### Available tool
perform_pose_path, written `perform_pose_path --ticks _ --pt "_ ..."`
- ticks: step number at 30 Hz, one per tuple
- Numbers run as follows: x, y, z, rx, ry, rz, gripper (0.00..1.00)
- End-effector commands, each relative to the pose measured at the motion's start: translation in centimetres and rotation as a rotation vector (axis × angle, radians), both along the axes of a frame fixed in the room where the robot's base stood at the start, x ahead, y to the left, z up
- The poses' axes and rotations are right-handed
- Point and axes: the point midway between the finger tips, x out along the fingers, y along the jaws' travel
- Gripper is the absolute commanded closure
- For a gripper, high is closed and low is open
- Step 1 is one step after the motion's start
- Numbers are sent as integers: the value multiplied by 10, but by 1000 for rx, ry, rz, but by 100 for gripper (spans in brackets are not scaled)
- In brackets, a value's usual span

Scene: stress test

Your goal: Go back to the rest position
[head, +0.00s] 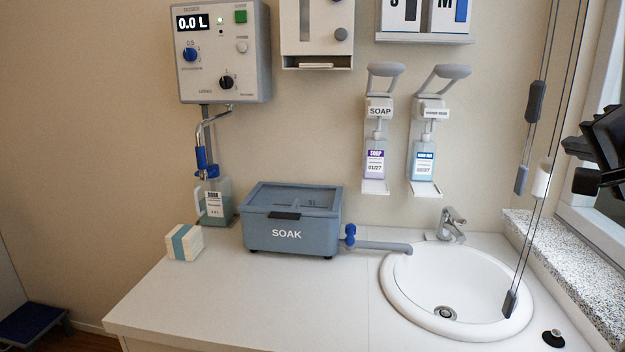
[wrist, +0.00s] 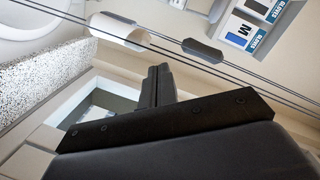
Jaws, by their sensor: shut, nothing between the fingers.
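My gripper (head: 580,148) is black and shows at the right edge of the head view, high beside the window frame and right of the hanging cords. Most of my arm lies outside that picture. In the wrist view the two fingers (wrist: 158,78) are together, with nothing held between them.
Hanging cords with grey and white weights (head: 541,180) run close left of my gripper. Below are a speckled sill (head: 575,270) and a white sink (head: 395,300). A blue SOAK box (head: 290,240) stands on the counter (head: 240,310), whose front left is clear. Dispensers hang behind.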

Motion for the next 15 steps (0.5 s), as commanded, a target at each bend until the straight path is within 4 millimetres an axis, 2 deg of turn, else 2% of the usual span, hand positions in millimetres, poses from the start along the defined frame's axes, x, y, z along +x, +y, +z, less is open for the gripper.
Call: perform_pose_path --ticks 1,15 --pt "0 0 12 0 0 0 100" --pt "0 0 62 0 1 -1 100"
